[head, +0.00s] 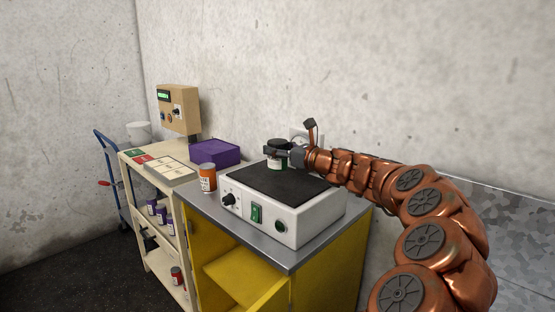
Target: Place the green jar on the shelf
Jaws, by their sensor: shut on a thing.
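The green jar (276,163) has a black lid and a pale label. It is upright at the far side of the black-topped device on the metal counter. My gripper (280,151) is shut on the jar near its lid, reaching in from the right. I cannot tell whether the jar's base touches the black top. The cream shelf unit (163,251) stands to the left of the counter. It has a flat top and lower levels. Part of the jar is hidden behind my gripper.
The device (290,223) has a knob and a green switch. An orange jar (208,177) stands left of it, and a purple box (215,152) behind. Several purple-labelled jars (161,214) and a red jar (176,275) are in the shelf unit. A blue hand truck (110,165) stands far left.

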